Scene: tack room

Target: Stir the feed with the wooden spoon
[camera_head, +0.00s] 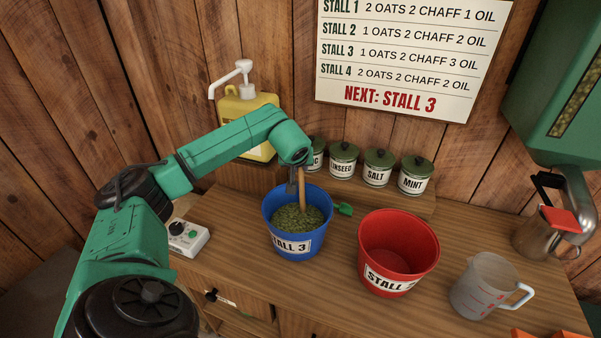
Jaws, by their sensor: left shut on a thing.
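The blue bucket (271,229) stands on the wooden counter, its label reading "TALL 3" with the first letter cut off. Green-brown feed (297,219) fills much of it. My left gripper (293,184) is above the back of the bucket, shut on the wooden spoon (302,189). The spoon is close to upright, and its lower end goes down into the feed, where its tip is hidden. The arm partly hides the jars behind. I do not see my right gripper.
A red bucket (398,235) and a clear measuring jug (484,288) stand to the right. A green scoop handle (344,209) lies beside the blue bucket. Lidded jars (377,169), a yellow pump jug (252,105) and a metal jug (534,239) stand around. A white dial box (188,238) is left.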

